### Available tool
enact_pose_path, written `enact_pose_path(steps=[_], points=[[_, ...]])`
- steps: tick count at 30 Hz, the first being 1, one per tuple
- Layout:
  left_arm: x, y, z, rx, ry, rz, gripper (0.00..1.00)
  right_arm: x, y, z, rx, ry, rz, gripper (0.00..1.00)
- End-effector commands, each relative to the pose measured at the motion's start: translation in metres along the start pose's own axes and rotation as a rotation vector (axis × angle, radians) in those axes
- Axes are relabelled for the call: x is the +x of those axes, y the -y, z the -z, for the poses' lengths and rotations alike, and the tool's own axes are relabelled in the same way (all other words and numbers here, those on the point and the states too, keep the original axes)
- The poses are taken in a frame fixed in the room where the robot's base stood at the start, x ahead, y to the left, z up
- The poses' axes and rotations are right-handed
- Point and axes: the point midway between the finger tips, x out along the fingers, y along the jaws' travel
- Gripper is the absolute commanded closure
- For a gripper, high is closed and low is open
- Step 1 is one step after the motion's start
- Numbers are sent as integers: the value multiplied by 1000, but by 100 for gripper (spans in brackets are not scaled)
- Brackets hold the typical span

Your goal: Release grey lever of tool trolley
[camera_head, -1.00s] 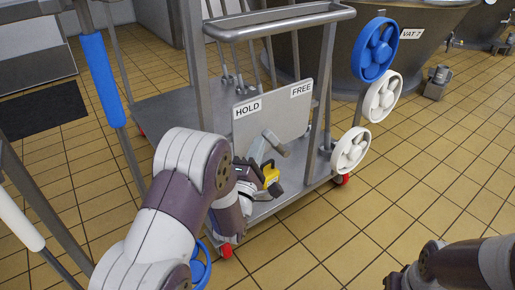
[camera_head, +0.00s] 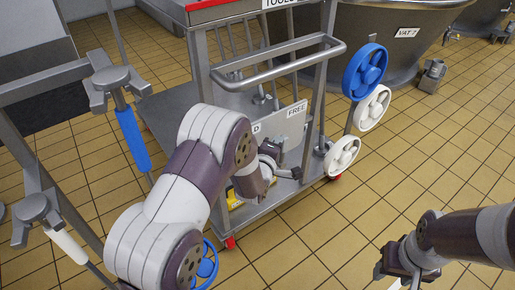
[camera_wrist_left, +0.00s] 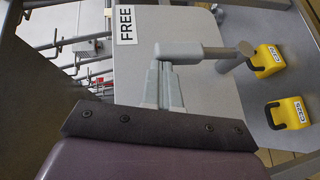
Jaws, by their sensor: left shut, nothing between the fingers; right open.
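The tool trolley (camera_head: 262,222) stands in the middle of the head view, with an upright grey panel (camera_head: 290,130). A FREE label (camera_head: 296,110) is at the panel's right; the HOLD label is mostly hidden by my left arm. The grey lever (camera_head: 290,172) sticks out in front of the panel below FREE. In the left wrist view its rounded end (camera_wrist_left: 245,48) points right. My left gripper (camera_wrist_left: 165,65) is shut and empty, its tips against or just beside the lever; contact is unclear. My right gripper (camera_head: 397,275) is open, low at the right, away from the trolley.
Two yellow blocks with black handles (camera_wrist_left: 269,58) (camera_wrist_left: 290,112) sit on the trolley's base. Blue (camera_head: 366,72) and white wheels (camera_head: 343,157) stand at its right. Railings with handles (camera_head: 115,83) are at the left.

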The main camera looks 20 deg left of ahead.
Motion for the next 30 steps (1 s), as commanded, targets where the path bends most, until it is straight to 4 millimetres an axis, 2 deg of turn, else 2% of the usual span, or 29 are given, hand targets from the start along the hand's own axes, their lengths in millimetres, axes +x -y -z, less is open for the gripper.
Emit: enact_pose_path(steps=[1,6,9,12,19,30], points=[[2,-15,-2,22,1,32,100,-20,0,2,0,0,0,49],[17,-20,-12,110,2,163,100,-46,0,5,0,0,0,49],[26,-20,-18,158,2,235,100,-54,0,6,0,0,0,49],[35,-20,-24,200,1,299,100,-59,0,7,0,0,0,49],[50,-17,-34,201,0,300,100,-61,0,7,0,0,0,49],[60,-17,-40,201,0,299,100,-60,0,7,0,0,0,49]])
